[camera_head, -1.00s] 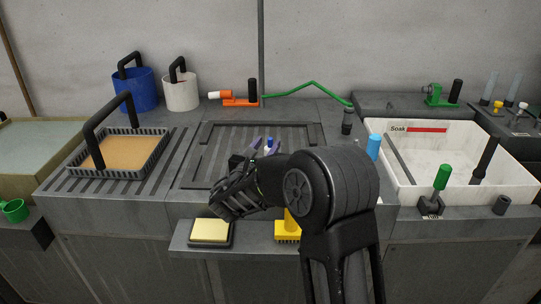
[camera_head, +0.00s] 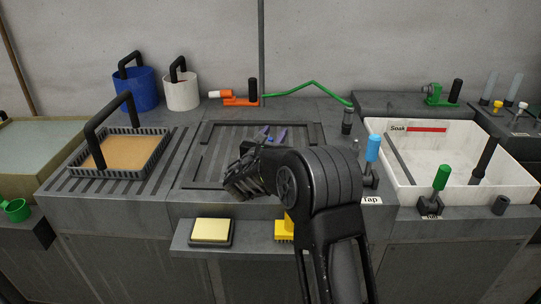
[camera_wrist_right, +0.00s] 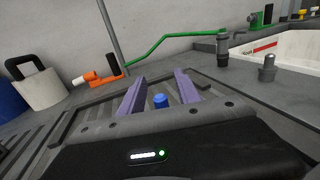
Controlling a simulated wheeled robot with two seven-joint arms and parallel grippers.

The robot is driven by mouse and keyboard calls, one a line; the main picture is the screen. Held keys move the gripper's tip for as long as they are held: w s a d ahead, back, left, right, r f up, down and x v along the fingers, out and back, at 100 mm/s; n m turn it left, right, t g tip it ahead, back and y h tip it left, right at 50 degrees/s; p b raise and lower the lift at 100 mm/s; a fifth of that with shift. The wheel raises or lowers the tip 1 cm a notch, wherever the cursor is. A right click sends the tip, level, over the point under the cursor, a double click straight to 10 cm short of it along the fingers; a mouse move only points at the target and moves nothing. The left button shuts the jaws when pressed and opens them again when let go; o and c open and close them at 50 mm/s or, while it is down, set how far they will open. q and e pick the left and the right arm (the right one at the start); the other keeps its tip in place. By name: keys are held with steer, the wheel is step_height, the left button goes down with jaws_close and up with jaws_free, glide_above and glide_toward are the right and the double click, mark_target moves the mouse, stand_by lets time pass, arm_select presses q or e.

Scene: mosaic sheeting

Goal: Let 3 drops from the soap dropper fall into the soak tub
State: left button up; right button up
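The soak tub (camera_head: 403,128) is a white basin at the right, marked "Soak" in the head view. Its rim also shows at the upper right of the wrist view (camera_wrist_right: 285,50). My right gripper (camera_head: 271,134) is over the grey drainboard in the middle. In the wrist view its two purple fingers (camera_wrist_right: 160,92) stand apart. A small blue-topped piece (camera_wrist_right: 160,101), perhaps the top of the soap dropper, shows between them with gaps on both sides. Its lower part is hidden behind the gripper body. My left gripper is not in view.
A blue-handled tap lever (camera_head: 372,152) and a green-handled lever (camera_head: 441,178) stand near the tub's front left. A green spout (camera_head: 312,85) crosses behind. A dark-handled tray (camera_head: 152,166) is left; a yellow sponge (camera_head: 211,230) lies on the front shelf.

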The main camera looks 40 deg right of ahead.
stand_by(0.5)
jaws_close()
stand_by(1.3)
